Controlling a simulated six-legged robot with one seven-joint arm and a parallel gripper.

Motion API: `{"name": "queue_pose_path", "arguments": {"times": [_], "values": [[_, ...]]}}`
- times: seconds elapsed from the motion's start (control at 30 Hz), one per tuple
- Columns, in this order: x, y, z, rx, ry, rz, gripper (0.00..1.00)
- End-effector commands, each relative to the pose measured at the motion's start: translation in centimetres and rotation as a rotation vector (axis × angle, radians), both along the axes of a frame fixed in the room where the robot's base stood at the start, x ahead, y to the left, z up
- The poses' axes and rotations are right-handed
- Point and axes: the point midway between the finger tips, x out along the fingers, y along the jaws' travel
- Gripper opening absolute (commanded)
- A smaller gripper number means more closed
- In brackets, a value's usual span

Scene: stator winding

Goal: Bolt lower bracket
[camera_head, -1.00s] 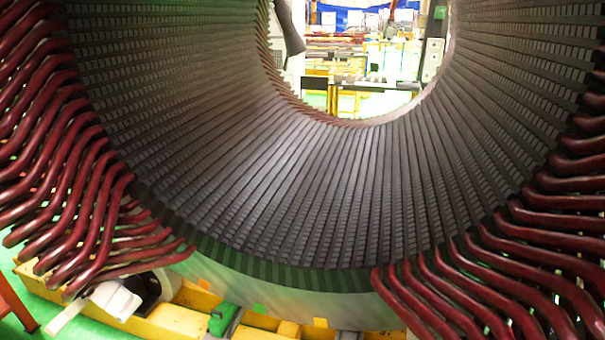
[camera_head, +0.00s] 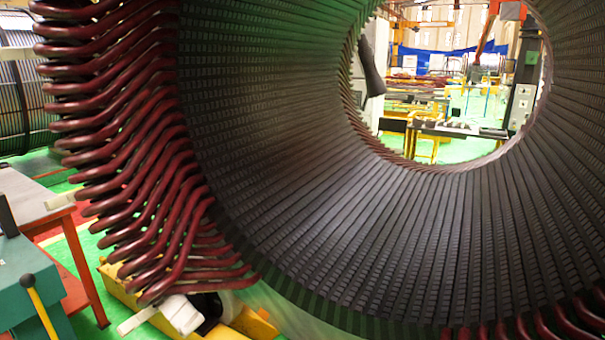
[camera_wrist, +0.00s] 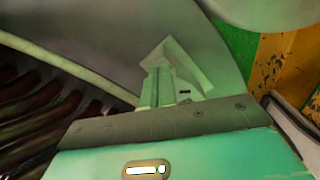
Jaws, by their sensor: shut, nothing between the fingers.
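The stator (camera_head: 330,190), a large dark ring with a ribbed bore, fills most of the head view. Dark red coil ends (camera_head: 150,190) stick out along its left edge, with more along the bottom right. I cannot make out the lower bracket or any bolt for certain. A pale block with a dark round part (camera_head: 182,313) sits low by the yellow base (camera_head: 250,322), below the coil ends. My gripper (camera_wrist: 176,62) shows only in the wrist view, its pale fingers shut and empty in front of a grey curved surface (camera_wrist: 120,45).
In the head view, a teal machine (camera_head: 30,285) with a yellow-handled lever (camera_head: 40,308) and a grey-topped table (camera_head: 35,200) stand at left. Green floor shows between them and the stator. In the wrist view, dark red coils (camera_wrist: 40,110) lie left and a worn yellow beam (camera_wrist: 278,72) right.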

Motion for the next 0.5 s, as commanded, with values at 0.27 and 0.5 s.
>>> {"name": "queue_pose_path", "arguments": {"times": [0.27, 0.5], "values": [[0.18, 0.31, -0.15, 0.001, 0.000, 0.001, 0.00], [0.22, 0.38, -0.29, 0.001, 0.002, 0.004, 0.00]]}}
